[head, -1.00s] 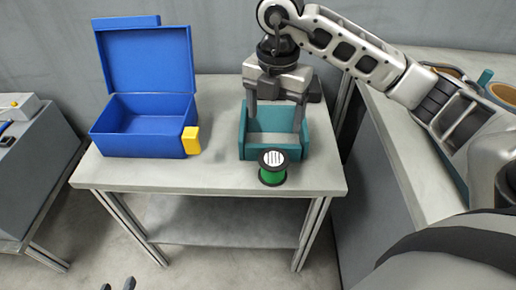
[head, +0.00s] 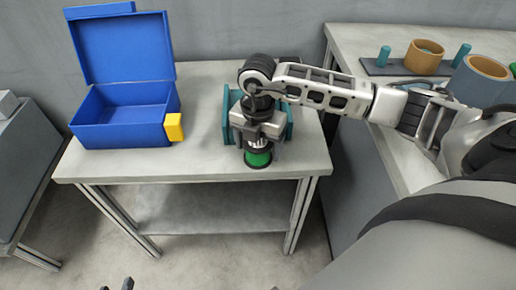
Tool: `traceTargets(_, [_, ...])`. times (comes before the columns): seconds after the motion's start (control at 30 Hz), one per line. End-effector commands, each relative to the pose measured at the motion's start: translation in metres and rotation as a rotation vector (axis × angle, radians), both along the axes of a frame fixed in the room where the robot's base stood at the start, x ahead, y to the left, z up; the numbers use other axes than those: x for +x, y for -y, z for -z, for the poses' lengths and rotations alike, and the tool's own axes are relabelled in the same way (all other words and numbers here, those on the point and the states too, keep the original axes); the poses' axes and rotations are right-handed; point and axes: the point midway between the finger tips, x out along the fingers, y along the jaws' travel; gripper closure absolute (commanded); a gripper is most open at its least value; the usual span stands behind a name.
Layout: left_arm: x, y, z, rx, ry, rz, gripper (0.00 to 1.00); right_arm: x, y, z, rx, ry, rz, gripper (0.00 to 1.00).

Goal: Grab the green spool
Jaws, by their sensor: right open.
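The green spool (head: 258,159) stands upright near the front edge of the grey table, with a dark lower flange and green winding showing. My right gripper (head: 259,150) is directly over it in the head view, pointing down, with its fingers on either side of the spool's upper part. The gripper is open, and it hides the spool's top. Whether the fingers touch the spool I cannot tell. My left gripper (head: 117,286) shows only as two dark, separated tips at the bottom edge, far from the spool.
A teal bin (head: 228,112) stands just behind the spool, mostly hidden by my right arm. An open blue case (head: 120,135) with a yellow latch (head: 174,127) sits at the table's left. A right-hand counter (head: 350,45) holds orange-brown rings (head: 425,55) and teal pegs.

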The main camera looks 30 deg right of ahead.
Motion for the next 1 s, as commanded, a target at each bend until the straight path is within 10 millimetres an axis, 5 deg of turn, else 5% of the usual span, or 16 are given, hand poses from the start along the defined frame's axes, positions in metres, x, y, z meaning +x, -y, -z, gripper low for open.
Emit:
traceTargets(0.3, [0.0,0.0,-0.001,0.0,0.002,0.0,0.64,0.0,0.0,0.008,0.001,0.0,0.0,0.23])
traceTargets(0.47, [0.0,0.0,-0.001,0.0,0.003,0.0,0.64,0.0,0.0,0.008,0.001,0.0,0.0,0.65])
traceTargets(0.77, [0.0,0.0,-0.001,0.0,0.003,0.0,0.64,0.001,0.0,0.006,0.002,0.003,0.0,0.65])
traceTargets(1.0, [0.0,0.0,-0.003,0.0,0.002,0.0,0.64,0.001,0.0,-0.014,0.002,0.005,-0.001,0.65])
